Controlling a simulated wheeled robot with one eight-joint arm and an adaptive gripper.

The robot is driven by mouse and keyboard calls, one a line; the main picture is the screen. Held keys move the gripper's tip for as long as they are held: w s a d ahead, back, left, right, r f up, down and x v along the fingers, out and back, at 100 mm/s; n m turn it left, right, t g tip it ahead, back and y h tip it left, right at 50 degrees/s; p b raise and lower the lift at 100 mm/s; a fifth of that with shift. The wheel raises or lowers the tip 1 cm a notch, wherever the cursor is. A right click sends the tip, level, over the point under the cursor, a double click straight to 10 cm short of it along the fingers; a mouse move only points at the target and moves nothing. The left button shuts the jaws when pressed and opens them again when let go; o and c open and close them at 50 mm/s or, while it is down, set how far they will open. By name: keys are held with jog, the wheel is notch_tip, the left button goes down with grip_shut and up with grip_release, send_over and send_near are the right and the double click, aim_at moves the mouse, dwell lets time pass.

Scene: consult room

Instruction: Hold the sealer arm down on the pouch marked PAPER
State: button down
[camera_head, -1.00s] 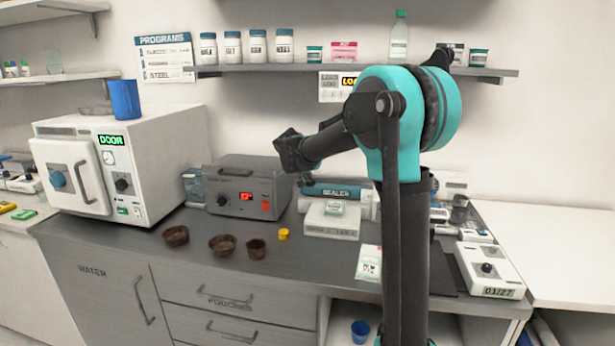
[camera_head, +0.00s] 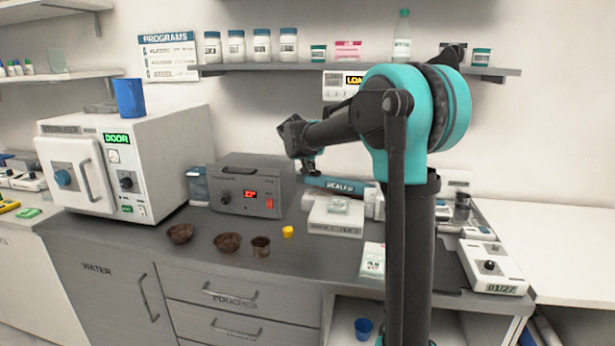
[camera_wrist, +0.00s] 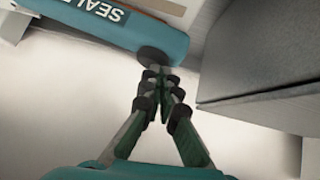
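The sealer arm (camera_head: 350,187) is a teal bar lettered SEALER, behind the white sealer body (camera_head: 337,222). In the wrist view the sealer arm (camera_wrist: 125,22) crosses the top, with a dark round end. My gripper (camera_wrist: 160,88) has its fingers drawn together, with nothing seen between them. The fingertips are just by that dark end; I cannot tell whether they touch. In the head view my gripper (camera_head: 311,168) hangs above the bar's left end. A small pouch with a green mark (camera_head: 338,206) lies on the sealer body; its lettering is too small to read.
A grey unit with a red display (camera_head: 247,187) stands just left of the sealer. A white and green packet (camera_head: 372,261) lies on the counter in front. A shelf (camera_head: 300,69) runs above.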

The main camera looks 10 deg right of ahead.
jog(key=v, duration=1)
jog(key=shift+d+r, duration=0.25)
jog(key=shift+r, duration=0.05)
jog(key=shift+s, duration=0.1)
